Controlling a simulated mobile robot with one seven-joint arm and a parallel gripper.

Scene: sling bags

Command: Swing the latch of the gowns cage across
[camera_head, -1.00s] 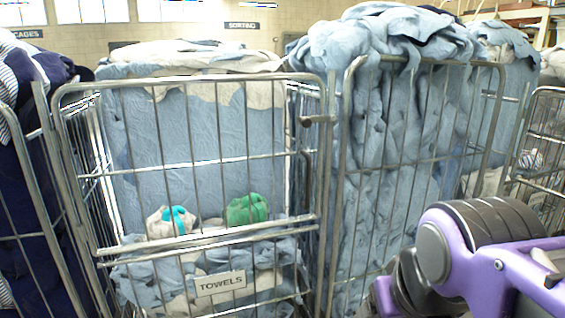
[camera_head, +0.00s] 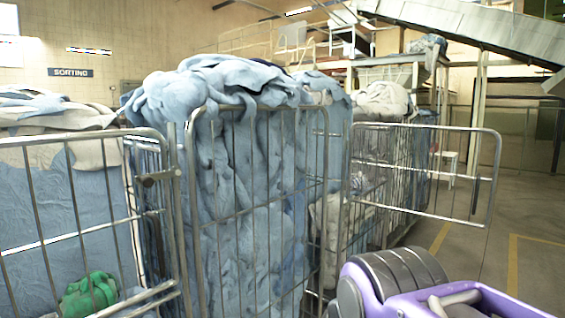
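No label reading gowns shows now, so I cannot tell for sure which cage is the gowns cage. A wire cage (camera_head: 248,212) heaped with light blue cloth stands in the middle, its front upright. Farther right is another wire cage (camera_head: 372,212) with a front panel (camera_head: 440,213) standing out to the right. Purple and grey links of my arm fill the lower right; my gripper itself is not in view.
The left cage (camera_head: 75,135) holds blue cloth, pale cloth and a green bundle (camera_head: 90,294). A sorting sign (camera_head: 70,72) hangs on the back wall. Stairs and a conveyor-like chute (camera_head: 450,32) rise behind. Open floor (camera_head: 525,255) with yellow lines lies at the right.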

